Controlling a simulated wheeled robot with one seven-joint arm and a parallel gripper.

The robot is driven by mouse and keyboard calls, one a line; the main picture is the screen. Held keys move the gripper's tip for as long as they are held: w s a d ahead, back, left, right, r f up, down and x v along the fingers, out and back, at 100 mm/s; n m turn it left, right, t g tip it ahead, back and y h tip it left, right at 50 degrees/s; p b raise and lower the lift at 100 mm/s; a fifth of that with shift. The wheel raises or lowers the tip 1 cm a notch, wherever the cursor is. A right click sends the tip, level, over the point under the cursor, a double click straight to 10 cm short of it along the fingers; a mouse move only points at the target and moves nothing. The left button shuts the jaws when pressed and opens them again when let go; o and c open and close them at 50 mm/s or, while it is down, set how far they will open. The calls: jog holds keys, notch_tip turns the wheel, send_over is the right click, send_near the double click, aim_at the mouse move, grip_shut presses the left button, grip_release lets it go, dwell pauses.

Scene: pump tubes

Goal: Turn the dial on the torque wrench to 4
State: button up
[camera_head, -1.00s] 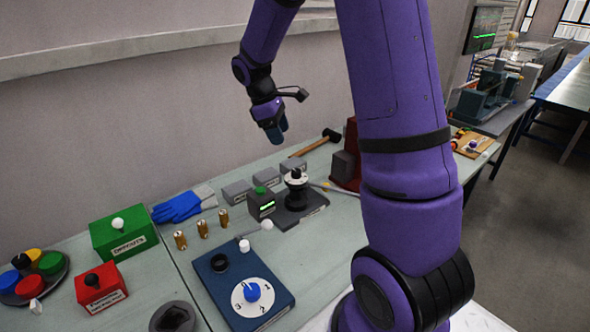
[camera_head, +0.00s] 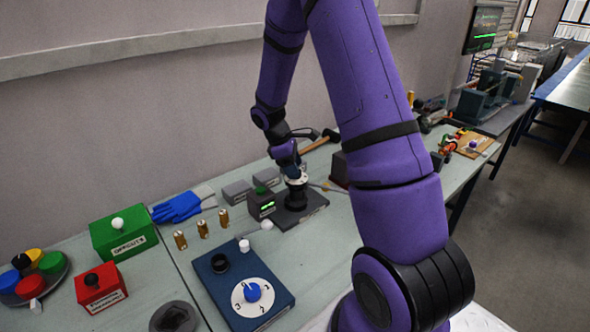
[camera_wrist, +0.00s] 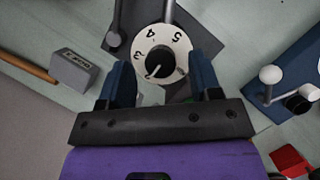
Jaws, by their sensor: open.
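The torque wrench dial in the wrist view is a white ring (camera_wrist: 180,46) with black numbers, 2, 3, 4 and 5 readable, around a dark centre knob (camera_wrist: 161,63). A pale mark shows on the knob near the low numbers; its exact reading is unclear. In the head view the torque wrench (camera_head: 296,197) stands upright on a dark base, its top partly hidden by my gripper (camera_head: 289,168). In the wrist view my gripper (camera_wrist: 161,68) is open, its two blue fingers on either side of the dial. Whether they touch the knob cannot be told.
A dark box with a green button (camera_head: 261,200) stands just left of the wrench. Grey blocks (camera_head: 237,192) and a hammer (camera_head: 318,143) lie behind. A blue panel with another dial (camera_head: 240,305) is in front. Brass cylinders (camera_head: 202,229) stand to the left.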

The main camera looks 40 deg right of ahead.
jog(key=shift+s+d+f, duration=0.15)
jog(key=shift+d+f, duration=0.05)
jog(key=shift+f, duration=0.4)
jog(key=c, duration=0.9)
jog(key=shift+c, duration=0.2)
